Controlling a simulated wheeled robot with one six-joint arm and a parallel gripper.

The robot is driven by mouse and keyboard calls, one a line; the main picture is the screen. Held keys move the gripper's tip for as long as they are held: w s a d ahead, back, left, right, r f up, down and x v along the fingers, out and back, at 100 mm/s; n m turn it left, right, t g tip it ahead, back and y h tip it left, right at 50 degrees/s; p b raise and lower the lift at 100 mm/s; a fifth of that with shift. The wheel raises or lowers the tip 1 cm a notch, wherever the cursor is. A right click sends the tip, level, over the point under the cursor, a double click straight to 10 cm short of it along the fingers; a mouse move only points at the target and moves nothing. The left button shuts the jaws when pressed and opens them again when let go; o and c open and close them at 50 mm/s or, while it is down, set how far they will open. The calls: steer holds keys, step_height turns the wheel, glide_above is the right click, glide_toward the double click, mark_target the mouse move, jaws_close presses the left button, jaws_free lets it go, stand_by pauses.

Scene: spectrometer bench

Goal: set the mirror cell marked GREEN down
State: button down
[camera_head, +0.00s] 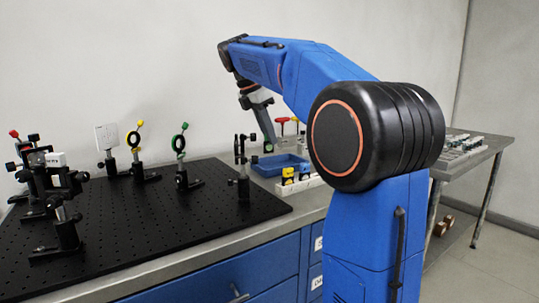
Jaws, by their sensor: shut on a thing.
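My gripper (267,143) is a grey tool at the end of my blue arm, pointing down above the back of the bench by the blue tray. It is shut on a small dark thing at its tips, taken to be the mirror cell marked GREEN; its mark is too small to read. I cannot tell whether it touches anything below. A ring mount with a green knob (180,142) stands upright on the black breadboard (130,235), left of my gripper and apart from it.
A ring mount with a yellow knob (134,140), a white plate (106,137) and several dark mounts stand on the breadboard. A blue tray (279,170) and a white rack (297,186) with yellow and blue pieces sit right of it. Red-topped tools (282,121) stand behind.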

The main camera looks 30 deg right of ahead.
mark_target(269, 151)
steer(key=shift+f, duration=2.75)
steer(key=shift+f, duration=0.1)
steer(key=c, duration=1.8)
jaws_free()
steer(key=v, duration=1.2)
steer(key=shift+s, duration=0.15)
